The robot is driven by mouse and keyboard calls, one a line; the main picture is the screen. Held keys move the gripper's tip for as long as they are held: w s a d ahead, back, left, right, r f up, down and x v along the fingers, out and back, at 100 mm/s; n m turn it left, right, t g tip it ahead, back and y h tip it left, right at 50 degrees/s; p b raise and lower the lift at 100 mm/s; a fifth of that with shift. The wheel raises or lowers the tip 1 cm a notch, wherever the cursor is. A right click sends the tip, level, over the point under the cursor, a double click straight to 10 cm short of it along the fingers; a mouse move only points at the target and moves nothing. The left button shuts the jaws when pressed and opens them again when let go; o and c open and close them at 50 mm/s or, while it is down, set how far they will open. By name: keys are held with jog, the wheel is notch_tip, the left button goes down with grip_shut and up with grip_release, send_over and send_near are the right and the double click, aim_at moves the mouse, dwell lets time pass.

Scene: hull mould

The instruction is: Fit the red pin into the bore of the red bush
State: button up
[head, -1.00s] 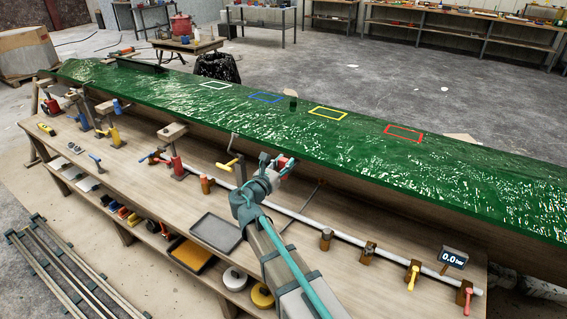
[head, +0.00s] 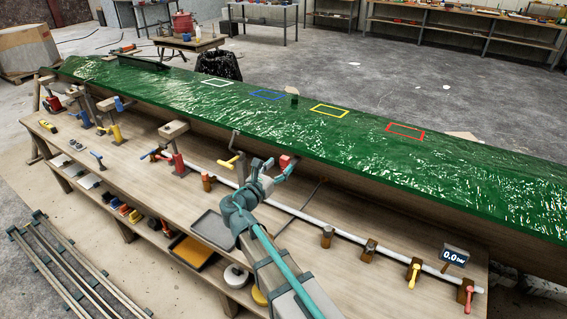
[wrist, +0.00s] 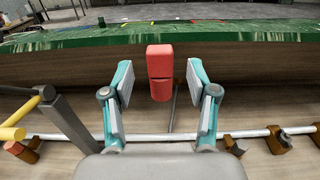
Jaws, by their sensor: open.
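A red block-like part (wrist: 160,73) stands upright in the wrist view, in line with the gap between my fingers. A dark seam crosses it, with a red piece above and below. I cannot tell whether these are the pin and the bush or one part. It also shows in the head view (head: 286,161), just beyond my fingertips. My gripper (wrist: 159,85) is open, with a finger on each side of the red part and visible gaps between. In the head view my gripper (head: 273,168) is over the bench's far side. No bore is visible.
The green hull mould (head: 330,140) runs along behind the bench (head: 150,185). A white pipe (head: 300,213) with brown holders lies along the bench. A yellow-handled clamp (head: 237,162) stands close on the left. A grey tray (head: 213,229) lies in front.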

jog(key=v, duration=0.8)
